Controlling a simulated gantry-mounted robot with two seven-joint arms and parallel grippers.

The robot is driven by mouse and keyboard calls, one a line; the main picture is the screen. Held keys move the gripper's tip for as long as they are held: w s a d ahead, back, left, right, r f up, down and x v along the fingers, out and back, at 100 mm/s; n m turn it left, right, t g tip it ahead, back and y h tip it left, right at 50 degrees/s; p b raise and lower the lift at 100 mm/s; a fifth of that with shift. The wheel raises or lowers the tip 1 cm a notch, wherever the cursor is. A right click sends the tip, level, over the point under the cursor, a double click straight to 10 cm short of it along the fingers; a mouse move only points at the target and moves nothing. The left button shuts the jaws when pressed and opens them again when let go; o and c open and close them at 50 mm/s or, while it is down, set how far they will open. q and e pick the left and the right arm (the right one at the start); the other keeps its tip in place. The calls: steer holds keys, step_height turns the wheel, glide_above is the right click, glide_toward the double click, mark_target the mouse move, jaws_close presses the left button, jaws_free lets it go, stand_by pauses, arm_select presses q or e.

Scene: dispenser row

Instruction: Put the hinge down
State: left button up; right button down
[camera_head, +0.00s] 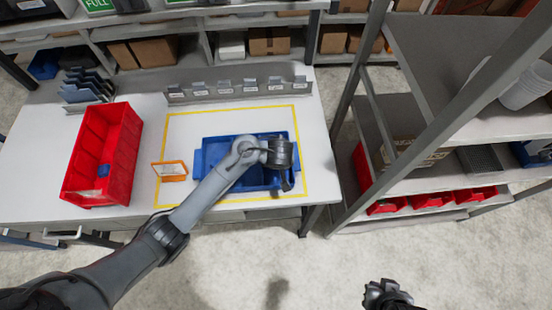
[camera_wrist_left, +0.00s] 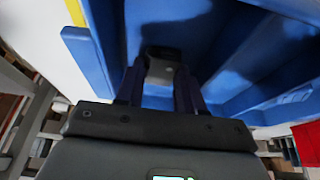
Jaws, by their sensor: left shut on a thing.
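My left gripper (camera_head: 288,185) is over the right part of the blue tray (camera_head: 216,142) on the white table. In the left wrist view, its fingers (camera_wrist_left: 160,88) are shut on a small grey hinge (camera_wrist_left: 162,70). Blue tray walls (camera_wrist_left: 105,25) surround the fingertips there. I cannot tell whether the hinge touches the tray floor. In the head view, my arm and wrist hide the hinge. My right gripper (camera_head: 386,294) is low at the bottom edge, away from the table; its jaws are too small to read.
A yellow outline (camera_head: 240,109) frames the tray. A red divided bin (camera_head: 72,182) holding a small blue thing stands at left. An orange-framed card (camera_head: 170,170) stands left of the tray. A grey labelled dispenser row (camera_head: 240,94) is behind. A metal shelf rack (camera_head: 345,125) stands at right.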

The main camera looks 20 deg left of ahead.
arm_select(q)
steer(key=shift+f, duration=0.15)
steer(key=o, duration=0.8)
steer(key=shift+c, duration=0.2)
steer(key=shift+s+d+r+p, duration=0.1)
steer(key=shift+r+p, duration=0.2)
steer(key=shift+r, duration=0.25)
steer(key=p+v, duration=0.3)
steer(key=v, duration=0.7)
steer(key=s+a+f+m+h, duration=0.1)
steer(key=s+a+m, duration=0.2)
steer(key=s, duration=0.8)
steer(key=s+a+f+m+h, duration=0.1)
steer(key=s+a+m, duration=0.3)
steer(key=s, duration=0.7)
steer(key=shift+s+a+f, duration=0.3)
steer(key=shift+a+f, duration=0.05)
steer(key=shift+a, duration=0.2)
